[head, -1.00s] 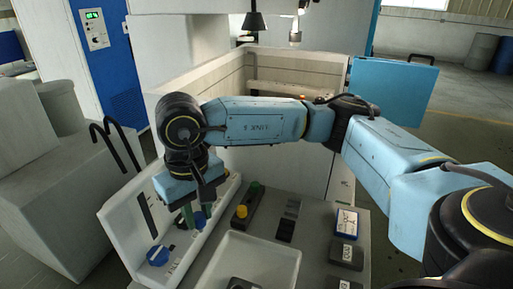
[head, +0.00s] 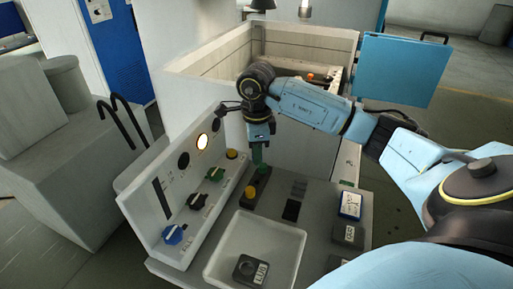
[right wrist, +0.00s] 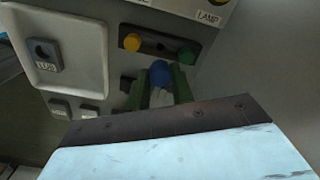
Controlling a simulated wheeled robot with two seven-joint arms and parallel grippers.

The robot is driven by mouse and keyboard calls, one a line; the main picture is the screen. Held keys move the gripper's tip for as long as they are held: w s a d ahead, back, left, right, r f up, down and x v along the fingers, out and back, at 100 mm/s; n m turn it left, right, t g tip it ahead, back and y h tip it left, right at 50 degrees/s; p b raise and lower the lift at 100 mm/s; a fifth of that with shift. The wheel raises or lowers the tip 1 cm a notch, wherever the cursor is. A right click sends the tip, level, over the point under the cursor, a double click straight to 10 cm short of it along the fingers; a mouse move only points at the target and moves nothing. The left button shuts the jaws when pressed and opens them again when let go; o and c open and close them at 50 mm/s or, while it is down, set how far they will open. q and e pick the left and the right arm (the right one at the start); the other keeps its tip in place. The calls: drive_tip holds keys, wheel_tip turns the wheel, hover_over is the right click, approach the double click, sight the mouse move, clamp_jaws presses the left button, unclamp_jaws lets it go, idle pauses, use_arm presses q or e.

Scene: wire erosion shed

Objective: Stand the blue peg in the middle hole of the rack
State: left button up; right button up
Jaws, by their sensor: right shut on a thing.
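The dark rack (head: 248,203) lies on the console top. It holds a yellow peg (head: 250,191) at its near end and a green peg (head: 263,171) at its far end. The wrist view also shows the rack (right wrist: 155,46), with a dark spot between yellow and green. My right gripper (head: 258,155) is over the far end of the rack in the head view. Its green fingers are shut on the blue peg (right wrist: 160,73), which appears beside the rack's middle in the wrist view. The blue peg is hidden in the head view; its lower end cannot be made out. My left gripper is out of view.
A sloped panel beside the rack carries a blue knob (head: 173,235), other coloured knobs and a lit round lamp (head: 202,141). A white tray (head: 293,243) in front holds a dark labelled block (head: 250,270). More labelled blocks, including one (head: 350,205), stand to the right.

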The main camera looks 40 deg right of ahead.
drive_tip(key=shift+f+b, duration=0.85)
drive_tip(key=shift+f, duration=0.35)
drive_tip(key=shift+f+b, duration=1.8)
drive_tip(key=shift+f, duration=0.75)
drive_tip(key=o, duration=1)
drive_tip(key=shift+o, duration=0.2)
wheel_tip(320, 180, up, 14)
drive_tip(key=shift+f+p, duration=0.25)
drive_tip(key=shift+p, duration=0.05)
drive_tip(key=shift+f, duration=0.1)
